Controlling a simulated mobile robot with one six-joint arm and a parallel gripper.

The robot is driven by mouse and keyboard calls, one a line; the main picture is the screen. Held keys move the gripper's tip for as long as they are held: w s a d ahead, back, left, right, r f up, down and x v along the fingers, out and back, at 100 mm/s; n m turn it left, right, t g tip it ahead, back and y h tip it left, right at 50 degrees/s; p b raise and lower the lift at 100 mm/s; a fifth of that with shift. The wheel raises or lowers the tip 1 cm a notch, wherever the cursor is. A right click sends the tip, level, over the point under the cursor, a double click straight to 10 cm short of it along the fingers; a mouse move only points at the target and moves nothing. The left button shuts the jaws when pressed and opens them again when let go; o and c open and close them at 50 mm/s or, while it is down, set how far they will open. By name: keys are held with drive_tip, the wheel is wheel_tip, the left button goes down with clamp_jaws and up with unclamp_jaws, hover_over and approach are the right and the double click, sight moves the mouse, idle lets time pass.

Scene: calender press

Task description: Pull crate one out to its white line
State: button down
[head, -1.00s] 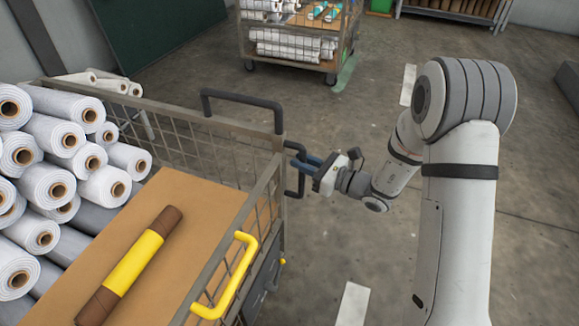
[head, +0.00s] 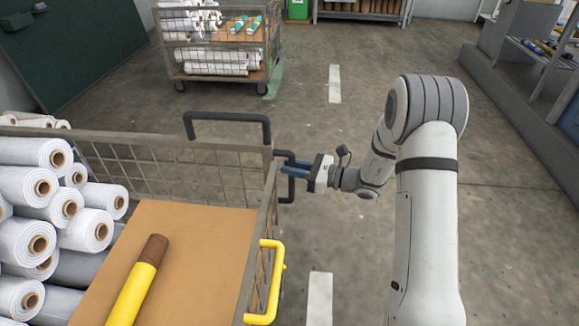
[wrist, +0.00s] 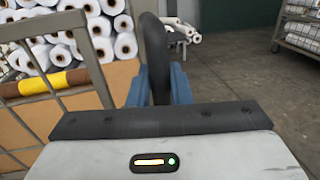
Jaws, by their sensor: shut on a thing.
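The near wire-sided crate (head: 210,142) holds white rolls and a brown board. I see no number on it. My gripper (head: 290,168) is shut on the upright black handle (head: 290,190) at the crate's right end. In the wrist view the blue fingers (wrist: 155,87) sit on either side of the black handle bar (wrist: 154,50). White floor strips show on the right, one near (head: 319,298) and one far (head: 335,84). The crate's right end is left of both strips in the picture. Its lower part is mostly hidden.
A yellow handle (head: 268,300) sticks out at the crate's near right side. A brown and yellow roll (head: 132,290) lies on the board. Another loaded cart (head: 215,45) stands at the back. A grey bench (head: 520,60) is at the right. Open floor lies between them.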

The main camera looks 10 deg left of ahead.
drive_tip(key=shift+w+r, duration=0.2)
drive_tip(key=c, duration=1.6)
unclamp_jaws()
drive_tip(key=shift+a+f, duration=0.1)
drive_tip(key=shift+o, duration=1.1)
drive_tip(key=shift+s, duration=0.1)
drive_tip(key=p+v, duration=0.1)
drive_tip(key=v, duration=0.6)
drive_tip(key=shift+d+p, duration=0.35)
drive_tip(key=shift+d, duration=0.05)
